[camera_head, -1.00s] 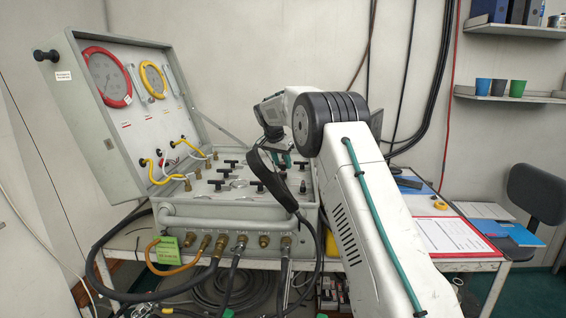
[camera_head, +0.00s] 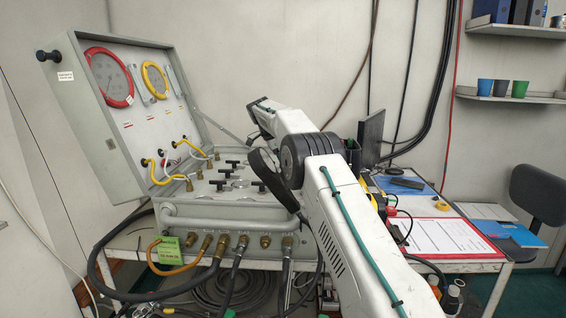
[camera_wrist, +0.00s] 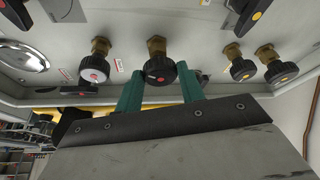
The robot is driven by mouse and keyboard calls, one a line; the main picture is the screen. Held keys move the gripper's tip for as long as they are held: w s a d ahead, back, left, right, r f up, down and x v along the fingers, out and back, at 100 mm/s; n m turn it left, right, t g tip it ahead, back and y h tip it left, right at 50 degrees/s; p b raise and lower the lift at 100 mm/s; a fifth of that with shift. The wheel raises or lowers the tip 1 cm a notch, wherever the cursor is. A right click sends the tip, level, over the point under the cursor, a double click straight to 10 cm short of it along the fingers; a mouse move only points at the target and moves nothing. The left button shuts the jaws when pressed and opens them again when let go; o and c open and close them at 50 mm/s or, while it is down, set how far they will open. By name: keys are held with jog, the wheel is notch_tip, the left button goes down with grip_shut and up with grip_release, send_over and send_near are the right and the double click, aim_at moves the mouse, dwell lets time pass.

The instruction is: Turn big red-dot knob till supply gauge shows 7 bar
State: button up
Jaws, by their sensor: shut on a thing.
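In the wrist view a black knob with a small red dot (camera_wrist: 158,71) on a brass stem sits between the two teal fingers of my gripper (camera_wrist: 160,84), which is shut on it. In the head view my arm hides the gripper and this knob. The red-rimmed gauge (camera_head: 108,77) and a smaller yellow-rimmed gauge (camera_head: 155,81) are in the raised lid. I cannot tell which is the supply gauge, and the readings are too small to make out.
Close beside the held knob are a knob with a pale dot (camera_wrist: 94,68) and two yellow-dot knobs (camera_wrist: 243,70) (camera_wrist: 281,72). Black T-handles (camera_head: 231,163) stand on the panel. A dark screen (camera_head: 370,138) and a clipboard (camera_head: 443,236) are to the right.

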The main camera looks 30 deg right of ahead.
jog(key=shift+s+d, duration=0.1)
dwell(0.4)
jog(key=o, duration=1)
jog(key=shift+c, duration=0.2)
jog(key=shift+r, duration=1.8)
jog(key=s+a+r, duration=0.1)
jog(key=s+a, duration=0.3)
jog(key=s, duration=1.1)
jog(key=shift+s+a+r, duration=0.2)
jog(key=shift+s, duration=0.05)
